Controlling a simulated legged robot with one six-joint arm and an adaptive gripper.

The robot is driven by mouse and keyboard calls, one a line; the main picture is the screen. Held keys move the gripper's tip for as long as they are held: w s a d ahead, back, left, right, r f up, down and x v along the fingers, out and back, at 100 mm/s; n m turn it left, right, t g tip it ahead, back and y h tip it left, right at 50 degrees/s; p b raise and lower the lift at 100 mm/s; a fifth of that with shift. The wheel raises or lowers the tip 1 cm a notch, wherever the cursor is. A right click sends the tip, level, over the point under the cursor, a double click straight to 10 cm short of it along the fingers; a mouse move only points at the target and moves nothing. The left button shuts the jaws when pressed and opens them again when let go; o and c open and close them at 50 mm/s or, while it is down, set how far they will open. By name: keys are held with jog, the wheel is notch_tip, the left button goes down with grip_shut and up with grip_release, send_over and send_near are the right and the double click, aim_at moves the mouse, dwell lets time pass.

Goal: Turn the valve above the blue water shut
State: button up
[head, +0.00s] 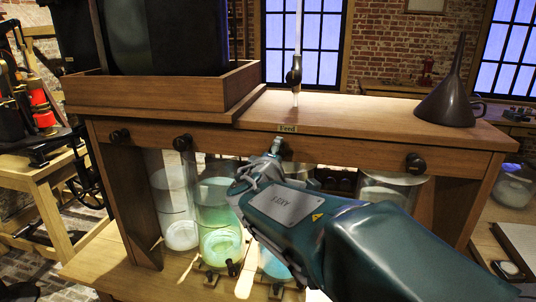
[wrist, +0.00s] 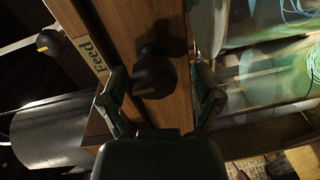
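The blue water (head: 274,266) shows low in a glass jar under the wooden bench, largely hidden behind my arm in the head view. The dark round valve knob (head: 286,151) above it sits on the bench's front board, below the "Feed" label (head: 288,128). My gripper (head: 273,148) is right in front of this knob and partly covers it. In the wrist view the knob (wrist: 155,72) has a yellow mark and lies between the two spread fingers (wrist: 162,88). Gaps show on both sides, so the gripper is open and holds nothing.
Other dark knobs sit on the front board at left (head: 183,142) and right (head: 415,163). A jar of green water (head: 220,235) stands left of my arm. A valve on the glass tube (head: 294,75) and a dark funnel (head: 447,100) stand on top.

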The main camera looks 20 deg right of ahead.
jog(key=shift+r, duration=0.2)
jog(key=shift+s+a, duration=0.2)
jog(key=shift+s, duration=0.1)
jog(key=f+v, duration=0.1)
jog(key=v, duration=1)
jog(key=shift+s+r, duration=0.2)
jog(key=shift+r, duration=0.15)
